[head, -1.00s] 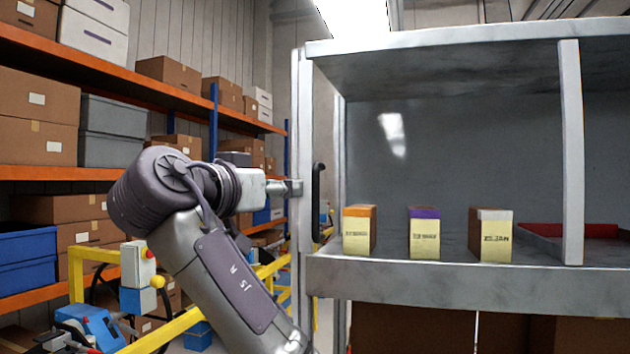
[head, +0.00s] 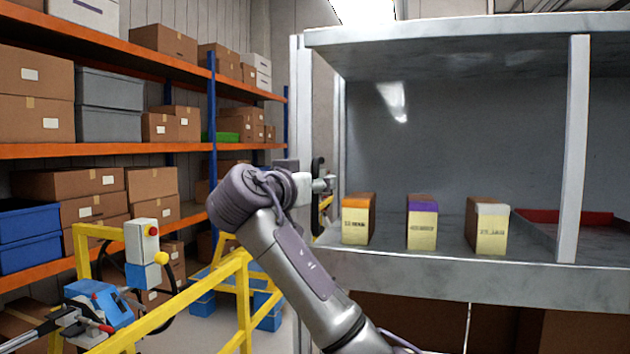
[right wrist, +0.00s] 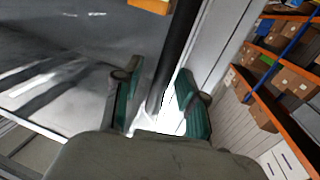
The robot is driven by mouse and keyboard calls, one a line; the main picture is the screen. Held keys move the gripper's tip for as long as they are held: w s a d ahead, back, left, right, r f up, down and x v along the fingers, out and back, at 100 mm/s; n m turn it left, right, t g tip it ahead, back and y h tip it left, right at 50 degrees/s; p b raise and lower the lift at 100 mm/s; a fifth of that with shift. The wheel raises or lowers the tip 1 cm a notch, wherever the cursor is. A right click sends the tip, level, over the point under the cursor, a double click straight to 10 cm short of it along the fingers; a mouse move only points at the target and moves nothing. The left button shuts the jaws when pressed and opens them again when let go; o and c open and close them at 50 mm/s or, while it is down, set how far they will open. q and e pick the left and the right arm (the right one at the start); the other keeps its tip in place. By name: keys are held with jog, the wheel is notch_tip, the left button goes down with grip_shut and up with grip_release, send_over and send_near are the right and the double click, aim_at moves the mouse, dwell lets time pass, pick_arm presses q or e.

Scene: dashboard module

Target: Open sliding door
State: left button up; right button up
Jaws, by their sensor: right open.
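The door's black vertical handle (head: 316,212) stands at the left edge of the grey cabinet (head: 440,265) in the head view. It also shows as a dark bar (right wrist: 178,45) beside a pale frame strip (right wrist: 222,35) in the right wrist view. My right gripper (head: 328,184) is at the handle and hides its middle part. In the right wrist view its two green-sided fingers (right wrist: 158,72) are open, one on each side of the bar. Contact cannot be told. A bright reflection shows in the cabinet's upper part. My left gripper is not in view.
Three small labelled boxes (head: 422,228) stand on the cabinet shelf, with a red tray (head: 560,217) farther right. A yellow rail (head: 190,308) is at the lower left. An orange rack (head: 150,150) with cartons fills the left background.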

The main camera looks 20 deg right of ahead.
grip_shut()
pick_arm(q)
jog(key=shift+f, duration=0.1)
